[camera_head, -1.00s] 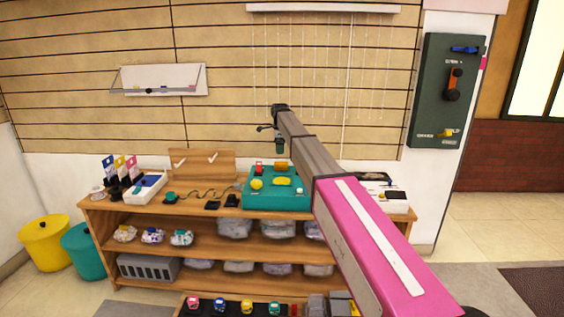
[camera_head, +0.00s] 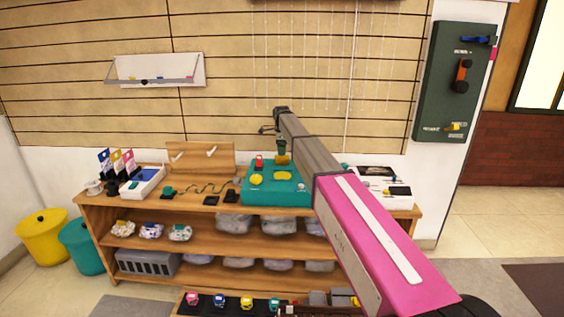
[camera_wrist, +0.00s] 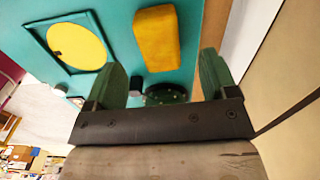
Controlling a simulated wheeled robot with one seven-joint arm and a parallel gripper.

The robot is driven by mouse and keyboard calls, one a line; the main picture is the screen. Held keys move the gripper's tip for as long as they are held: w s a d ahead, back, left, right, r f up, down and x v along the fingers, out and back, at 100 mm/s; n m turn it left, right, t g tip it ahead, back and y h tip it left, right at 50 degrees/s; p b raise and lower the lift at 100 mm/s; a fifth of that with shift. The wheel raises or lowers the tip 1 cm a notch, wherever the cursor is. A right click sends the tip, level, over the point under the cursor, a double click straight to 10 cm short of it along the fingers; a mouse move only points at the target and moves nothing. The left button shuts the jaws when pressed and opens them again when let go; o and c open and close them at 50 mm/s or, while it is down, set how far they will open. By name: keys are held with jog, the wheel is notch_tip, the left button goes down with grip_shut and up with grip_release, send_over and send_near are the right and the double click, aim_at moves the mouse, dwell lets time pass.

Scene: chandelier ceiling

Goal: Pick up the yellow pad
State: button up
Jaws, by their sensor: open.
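The yellow pad (camera_wrist: 158,38), a rounded orange-yellow block, rests on the teal box in the wrist view. In the head view it appears as a small ochre block (camera_head: 283,160) near the back of the teal box (camera_head: 276,196), just below my gripper (camera_head: 282,147). In the wrist view my gripper (camera_wrist: 163,78) is open, its two dark green fingers apart. The pad lies beyond the fingertips, roughly in line with the gap, and nothing is between the fingers. I cannot tell how far the pad is in depth.
A yellow disc (camera_wrist: 78,42) in a teal frame lies beside the pad. A red part (camera_head: 259,162) stands at the box's back left. The wooden shelf (camera_head: 150,203) carries cables and a blue-white box (camera_head: 143,183). The slatted wall (camera_head: 225,100) rises close behind.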

notch_tip(320, 180, down, 5)
jog(key=shift+d+r, duration=0.15)
jog(key=c, duration=1)
jog(key=shift+r, duration=0.1)
jog(key=shift+r, duration=0.45)
jog(key=r, duration=0.3)
jog(key=shift+s+a+r, duration=0.2)
jog(key=shift+s+r, duration=0.1)
jog(key=s+a+r, duration=0.6)
jog(key=s+a, duration=0.1)
jog(key=s, duration=0.1)
jog(key=shift+a+r, duration=0.2)
jog(key=shift+a, duration=0.1)
